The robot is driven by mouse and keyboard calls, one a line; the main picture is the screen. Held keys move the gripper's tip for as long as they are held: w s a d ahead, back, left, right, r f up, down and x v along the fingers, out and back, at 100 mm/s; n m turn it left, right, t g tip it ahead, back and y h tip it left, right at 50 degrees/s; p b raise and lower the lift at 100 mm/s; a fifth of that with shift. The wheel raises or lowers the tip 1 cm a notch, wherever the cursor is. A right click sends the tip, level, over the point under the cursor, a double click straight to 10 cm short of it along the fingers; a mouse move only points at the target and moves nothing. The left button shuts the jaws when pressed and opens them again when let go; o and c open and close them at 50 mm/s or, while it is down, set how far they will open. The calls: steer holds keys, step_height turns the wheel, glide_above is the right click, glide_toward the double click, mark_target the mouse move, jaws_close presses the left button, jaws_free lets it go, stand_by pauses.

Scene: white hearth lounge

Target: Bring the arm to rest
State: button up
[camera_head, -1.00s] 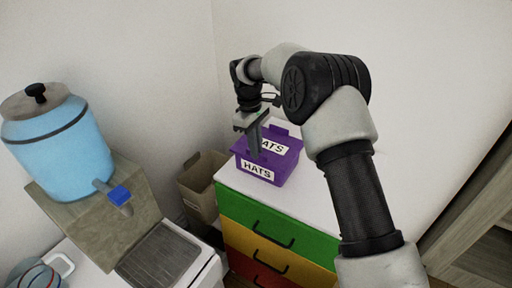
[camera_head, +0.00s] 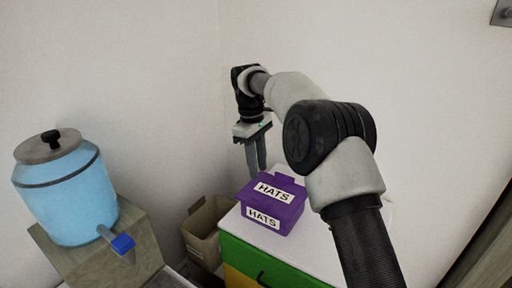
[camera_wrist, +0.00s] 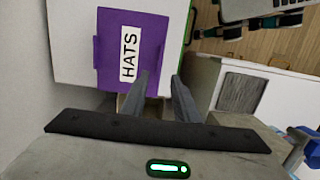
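My gripper (camera_head: 257,168) hangs pointing down above and just behind the left side of a purple box, clear of it. Its two fingers show apart with nothing between them, also in the wrist view (camera_wrist: 160,82). The purple box (camera_head: 287,219) has "HATS" labels on its lid and front, and its lid looks closed. It stands on the white top of a chest with coloured drawers (camera_head: 238,257). In the wrist view the box lid (camera_wrist: 150,35) lies beyond the fingers. My arm is bent and reaches in from the lower right.
A tan open bin (camera_head: 203,238) stands on the floor left of the chest. A blue drink dispenser (camera_head: 65,195) with a blue tap rests on a stone-like block (camera_head: 140,235) at left. White walls meet behind the gripper. The air above the box is free.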

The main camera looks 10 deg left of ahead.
steer(key=s+d+r+m+t+p, duration=0.15)
steer(key=d+r, duration=0.25)
steer(key=r, duration=0.4)
steer(key=s+d+r+m, duration=0.2)
steer(key=s+d+r, duration=0.15)
steer(key=r, duration=0.45)
steer(key=s+d+r+m+t+y, duration=0.1)
steer(key=s+d+r+m+t, duration=0.15)
steer(key=s+d+r, duration=0.4)
steer(key=s+d+f+m, duration=0.2)
steer(key=s+d, duration=0.1)
steer(key=s, duration=0.4)
steer(key=s+d+f+m+t+p, duration=0.1)
steer(key=s+d+f+m, duration=0.2)
steer(key=s, duration=0.4)
steer(key=s+d+f+m+t, duration=0.1)
steer(key=s+d+f+m, duration=0.1)
steer(key=s+d, duration=0.3)
steer(key=shift+s+d+f+m+p, duration=0.2)
steer(key=shift+s+f+m+p, duration=0.15)
steer(key=shift+s+f, duration=0.55)
steer(key=shift+s+r, duration=0.1)
steer(key=shift+r, duration=0.05)
